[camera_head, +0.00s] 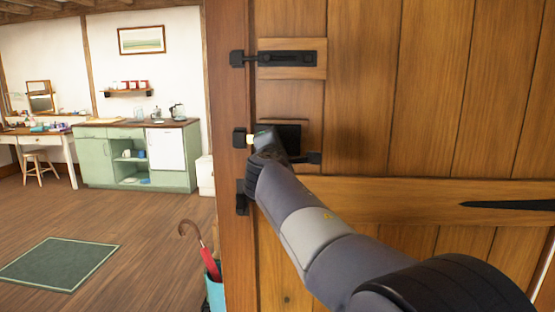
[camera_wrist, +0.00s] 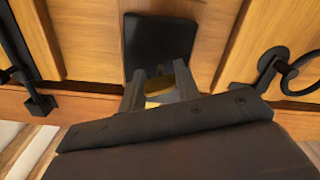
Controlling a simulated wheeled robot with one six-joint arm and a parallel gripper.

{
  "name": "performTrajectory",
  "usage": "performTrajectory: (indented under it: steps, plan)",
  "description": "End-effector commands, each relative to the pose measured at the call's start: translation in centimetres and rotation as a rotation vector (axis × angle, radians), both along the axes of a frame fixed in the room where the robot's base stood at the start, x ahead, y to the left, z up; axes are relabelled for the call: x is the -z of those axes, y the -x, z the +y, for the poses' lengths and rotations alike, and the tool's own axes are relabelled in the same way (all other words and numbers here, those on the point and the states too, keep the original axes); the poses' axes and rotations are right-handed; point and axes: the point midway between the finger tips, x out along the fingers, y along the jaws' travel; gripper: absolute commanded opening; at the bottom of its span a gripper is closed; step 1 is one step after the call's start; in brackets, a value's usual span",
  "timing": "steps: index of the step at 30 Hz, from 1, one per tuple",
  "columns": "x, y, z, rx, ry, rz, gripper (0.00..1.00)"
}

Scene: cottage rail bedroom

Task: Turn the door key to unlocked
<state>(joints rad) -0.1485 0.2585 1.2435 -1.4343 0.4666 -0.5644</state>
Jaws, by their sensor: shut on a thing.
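The wooden door (camera_head: 420,80) carries a black lock case (camera_head: 290,130) near its left edge. The lock's black plate (camera_wrist: 160,40) fills the top middle of the wrist view. My gripper (camera_head: 266,138) is at the lock case and covers part of it. In the wrist view my gripper (camera_wrist: 160,88) has both fingers closed around the brass-coloured key (camera_wrist: 158,86), in front of the plate. The key's shaft and the keyhole are hidden, and its turn angle cannot be told. A small pale yellow piece (camera_head: 249,140) shows between the lock and the frame's black keeper (camera_head: 239,138).
A black slide bolt (camera_head: 288,58) is above the lock. A black ring handle (camera_wrist: 292,75) is at the right of the wrist view. A red umbrella (camera_head: 208,262) stands in a teal holder (camera_head: 214,290) below left. Open floor (camera_head: 140,225) lies left.

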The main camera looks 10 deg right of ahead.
Motion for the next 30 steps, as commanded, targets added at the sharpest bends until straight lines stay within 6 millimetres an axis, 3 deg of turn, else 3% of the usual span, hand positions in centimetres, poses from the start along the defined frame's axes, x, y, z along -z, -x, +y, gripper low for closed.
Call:
performTrajectory:
  steps: [30]
  plan:
    - [0.51, -0.03, 0.00, 0.000, -0.919, -0.299, 0.08]
